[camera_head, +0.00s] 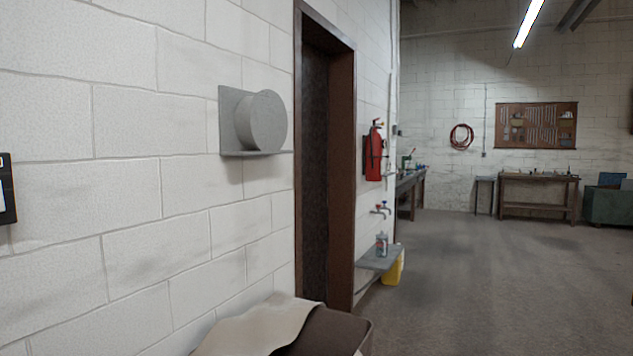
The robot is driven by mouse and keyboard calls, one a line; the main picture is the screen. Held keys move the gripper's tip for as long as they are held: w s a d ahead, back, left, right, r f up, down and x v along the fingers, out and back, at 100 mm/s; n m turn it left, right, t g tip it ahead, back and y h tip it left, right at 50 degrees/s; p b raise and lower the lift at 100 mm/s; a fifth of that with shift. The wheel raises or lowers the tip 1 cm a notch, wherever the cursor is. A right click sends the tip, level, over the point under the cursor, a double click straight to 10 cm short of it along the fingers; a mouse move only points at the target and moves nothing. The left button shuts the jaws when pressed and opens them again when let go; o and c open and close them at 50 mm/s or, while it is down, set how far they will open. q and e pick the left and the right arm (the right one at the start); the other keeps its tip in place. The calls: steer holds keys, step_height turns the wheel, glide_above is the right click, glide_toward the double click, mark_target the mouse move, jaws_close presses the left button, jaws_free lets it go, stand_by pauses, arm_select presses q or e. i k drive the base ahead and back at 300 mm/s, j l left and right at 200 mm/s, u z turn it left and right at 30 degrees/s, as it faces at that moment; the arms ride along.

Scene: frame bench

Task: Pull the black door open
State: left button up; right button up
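A dark, nearly black door panel (314,180) stands inside a brown door frame (342,170) in the white block wall, at the middle of the head view. I see it at a steep angle, set back in the frame. It looks shut, but the angle makes this hard to judge. No handle can be made out on it. Neither of my grippers is in view.
A grey round wall fitting (266,121) sticks out left of the door. A brown box-like thing with a beige cloth (262,326) is at the bottom. Beyond the door are a red extinguisher (374,152) and a small shelf (379,258). The floor at right (500,290) is clear.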

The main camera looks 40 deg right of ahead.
mark_target(314, 62)
steer(key=z, duration=1.05)
steer(key=i+l+z, duration=0.55)
steer(key=i+z, duration=0.15)
steer(key=i+l+z, duration=0.2)
steer(key=i, duration=0.6)
steer(key=i+l+z, duration=0.2)
steer(key=i, duration=0.6)
steer(key=i+u, duration=0.2)
steer(key=i, duration=0.8)
steer(key=i+l+u, duration=0.2)
steer(key=i, duration=0.8)
